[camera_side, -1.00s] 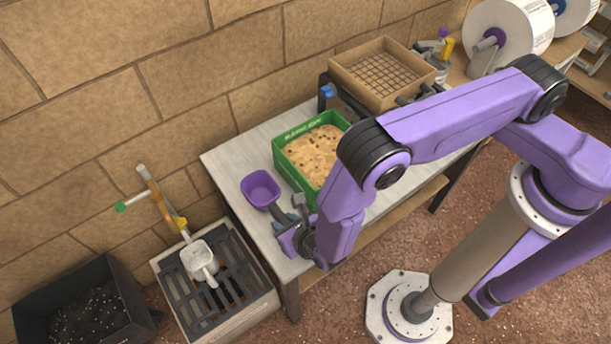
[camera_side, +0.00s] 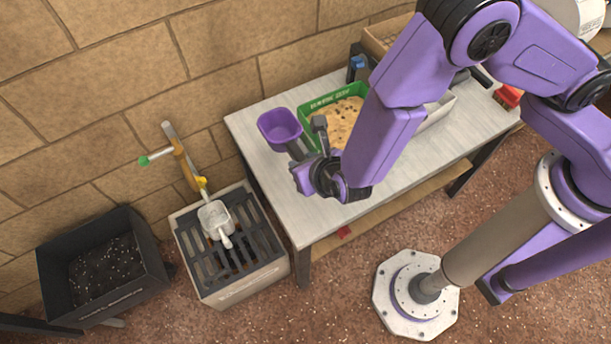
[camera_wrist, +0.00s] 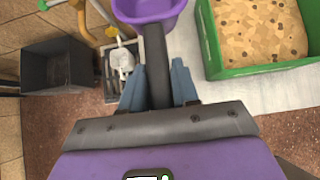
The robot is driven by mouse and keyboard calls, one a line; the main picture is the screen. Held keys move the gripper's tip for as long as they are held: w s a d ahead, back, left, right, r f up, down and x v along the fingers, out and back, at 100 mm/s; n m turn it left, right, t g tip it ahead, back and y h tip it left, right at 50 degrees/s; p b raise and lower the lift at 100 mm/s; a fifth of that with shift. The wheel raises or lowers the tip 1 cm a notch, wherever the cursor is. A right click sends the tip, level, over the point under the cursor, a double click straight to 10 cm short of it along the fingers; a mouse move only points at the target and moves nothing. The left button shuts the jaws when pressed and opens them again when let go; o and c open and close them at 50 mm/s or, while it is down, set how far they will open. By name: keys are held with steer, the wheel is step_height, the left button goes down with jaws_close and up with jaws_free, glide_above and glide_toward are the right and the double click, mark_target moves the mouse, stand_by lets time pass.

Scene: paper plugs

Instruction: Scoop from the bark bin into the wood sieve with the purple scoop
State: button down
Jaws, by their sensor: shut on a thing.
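My gripper (camera_side: 303,153) is shut on the dark handle of the purple scoop (camera_side: 280,126). The scoop is held with its mouth up, just left of the green bin, and its visible inside looks empty. In the wrist view the scoop (camera_wrist: 148,9) shows at the top, its handle between my grey-blue fingers (camera_wrist: 158,82). The green bin (camera_side: 318,103) on the table holds tan chips with dark bits, which look like bark; my arm hides its right part. The wood sieve (camera_side: 384,37) stands at the back, mostly hidden behind my arm.
A pale tray (camera_side: 437,110) stands right of the green bin, partly hidden. On the floor at left are a black bin (camera_side: 146,248) of dark, white-flecked material and a slatted box (camera_side: 268,269) with a white scoop (camera_side: 215,218) on it. The table's front left is clear.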

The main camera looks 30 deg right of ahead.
step_height(320, 180, up, 16)
steer(key=g, duration=0.2)
steer(key=w+d+m+g+h, duration=0.1)
steer(key=w+d+m+g, duration=0.6)
steer(key=d+m, duration=0.6)
steer(key=shift+f+n+t+h, duration=0.8)
steer(key=shift+f+t+h, duration=0.45)
steer(key=shift+f, duration=9.25)
step_height(320, 180, up, 7)
steer(key=s+a+t+h, duration=0.1)
steer(key=a+t+h, duration=0.1)
steer(key=h, duration=0.2)
steer(key=shift+s+a, duration=0.4)
